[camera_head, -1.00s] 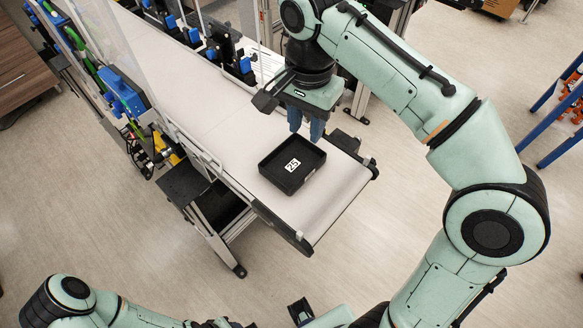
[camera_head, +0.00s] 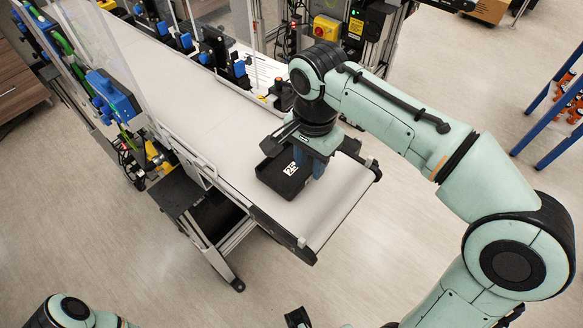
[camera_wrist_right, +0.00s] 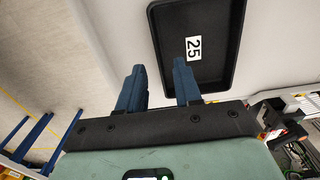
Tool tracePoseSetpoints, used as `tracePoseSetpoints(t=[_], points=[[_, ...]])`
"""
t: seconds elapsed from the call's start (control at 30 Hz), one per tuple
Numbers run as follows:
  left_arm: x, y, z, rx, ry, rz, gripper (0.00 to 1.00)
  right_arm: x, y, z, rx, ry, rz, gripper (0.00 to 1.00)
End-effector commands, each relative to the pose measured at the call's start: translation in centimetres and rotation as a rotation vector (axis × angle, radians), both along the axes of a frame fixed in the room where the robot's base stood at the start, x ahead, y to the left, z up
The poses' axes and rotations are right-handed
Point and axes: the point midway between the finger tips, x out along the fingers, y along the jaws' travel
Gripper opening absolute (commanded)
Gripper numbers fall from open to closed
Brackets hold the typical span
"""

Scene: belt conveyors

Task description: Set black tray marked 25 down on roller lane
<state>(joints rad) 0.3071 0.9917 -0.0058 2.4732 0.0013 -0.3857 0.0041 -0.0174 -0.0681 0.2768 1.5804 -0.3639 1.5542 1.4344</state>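The black tray marked 25 (camera_head: 274,179) lies flat near the end of a pale conveyor belt (camera_head: 212,113). Its white 25 label faces up. In the right wrist view the tray (camera_wrist_right: 211,74) shows empty. My right gripper (camera_head: 308,166) points down at the tray's right side. In the right wrist view its blue fingers (camera_wrist_right: 158,66) are apart, one outside the tray's near side wall and one over the inside. I cannot tell how deep they reach or whether they touch the wall. I cannot make out a roller lane.
Posts, black devices and a yellow control box (camera_head: 326,28) stand along the belt's far side. A clear panel and a blue device (camera_head: 112,97) border its left side. Blue frames (camera_head: 556,105) stand at the right. The floor (camera_head: 150,262) in front is open.

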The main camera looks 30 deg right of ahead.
Motion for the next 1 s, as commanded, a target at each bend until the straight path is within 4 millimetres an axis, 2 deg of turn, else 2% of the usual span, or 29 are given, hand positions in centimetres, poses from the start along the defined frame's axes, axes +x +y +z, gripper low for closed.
tracePoseSetpoints(t=[0.03,0.13,0.43,0.47,0.5,0.57,1.0], points=[[-0.1,0.0,-0.4,0.000,0.002,0.000,0.43,-0.2,-0.1,-1.0,-0.001,0.003,-0.001,0.34],[-0.2,0.0,-0.7,0.000,0.002,0.000,0.43,-0.1,0.0,-2.2,-0.001,0.002,-0.001,0.34],[-0.2,0.0,-0.7,0.000,0.002,0.000,0.43,-0.1,0.0,-2.7,0.000,0.000,-0.001,0.34],[-0.2,0.0,-0.7,0.000,0.002,0.000,0.43,-0.1,0.0,-2.7,0.000,0.000,-0.001,0.31],[-0.2,0.0,-0.7,0.000,0.002,0.000,0.43,-0.1,0.0,-2.7,0.000,0.000,-0.001,0.18],[-0.2,0.0,-0.7,0.000,0.002,0.000,0.43,-0.1,0.0,-2.7,0.000,0.000,0.000,0.00],[-0.2,0.0,-0.6,0.000,0.002,0.000,0.43,-0.1,0.0,-2.3,0.000,-0.002,0.000,0.00]])
